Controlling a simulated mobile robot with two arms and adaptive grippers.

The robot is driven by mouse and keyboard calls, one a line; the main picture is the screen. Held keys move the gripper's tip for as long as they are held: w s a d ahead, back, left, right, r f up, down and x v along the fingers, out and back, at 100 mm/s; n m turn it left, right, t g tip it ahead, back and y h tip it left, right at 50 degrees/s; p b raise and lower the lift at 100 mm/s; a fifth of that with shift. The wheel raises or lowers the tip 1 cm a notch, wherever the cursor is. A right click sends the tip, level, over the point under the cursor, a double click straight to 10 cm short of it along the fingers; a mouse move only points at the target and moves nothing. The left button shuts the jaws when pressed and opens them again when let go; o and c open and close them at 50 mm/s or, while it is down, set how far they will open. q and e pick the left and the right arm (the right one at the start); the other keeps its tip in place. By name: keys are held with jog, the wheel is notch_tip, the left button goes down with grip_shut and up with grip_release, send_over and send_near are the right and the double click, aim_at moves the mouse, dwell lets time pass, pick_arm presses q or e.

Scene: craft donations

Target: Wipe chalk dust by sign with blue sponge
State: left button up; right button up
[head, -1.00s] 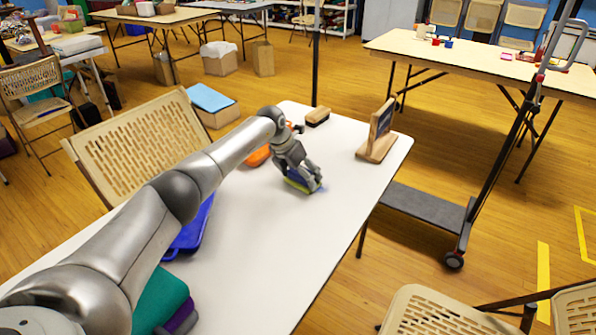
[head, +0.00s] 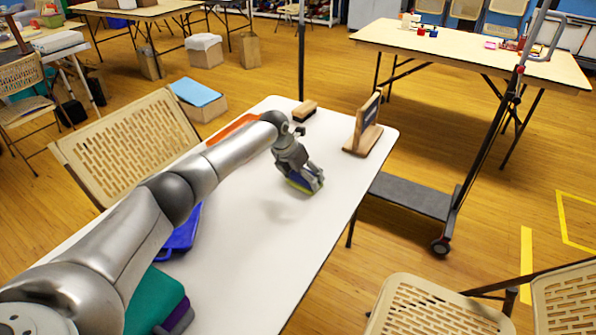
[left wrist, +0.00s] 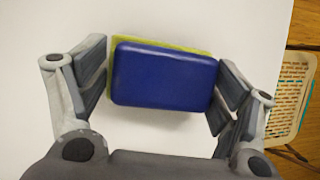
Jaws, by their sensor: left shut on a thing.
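The blue sponge (head: 309,183) has a yellow-green layer on its underside. My left gripper (head: 304,179) is shut on it, with the fingers on its two short ends, as the left wrist view shows (left wrist: 165,75). The sponge is over the white table (head: 262,250), and a soft shadow lies to its lower left, so it appears raised a little. The small dark sign in a wooden stand (head: 365,138) stands to the right of the gripper, apart from it. I see no chalk dust on the visible tabletop. My right gripper is out of view.
A wooden-backed eraser (head: 305,110) lies near the table's far edge. An orange item (head: 232,127), a blue item (head: 182,236) and a teal folded stack (head: 155,302) are along the left side. Chairs and a wheeled trolley (head: 412,196) surround the table. The tabletop's front right is clear.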

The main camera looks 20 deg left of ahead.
aim_at(327, 191)
pick_arm(q)
jog(key=shift+s+d+p, duration=0.15)
jog(key=shift+d+p, duration=0.4)
jog(key=shift+d, duration=0.35)
jog(key=shift+s+d+p, duration=0.2)
jog(key=shift+d+p, duration=0.35)
jog(key=shift+d, duration=0.85)
jog(key=shift+s+d+f+p, duration=0.15)
jog(key=shift+d+p, duration=0.15)
jog(key=shift+d, duration=0.75)
notch_tip(327, 191, up, 6)
jog(key=p, duration=0.4)
jog(key=shift+f, duration=0.15)
jog(key=shift+r, duration=0.25)
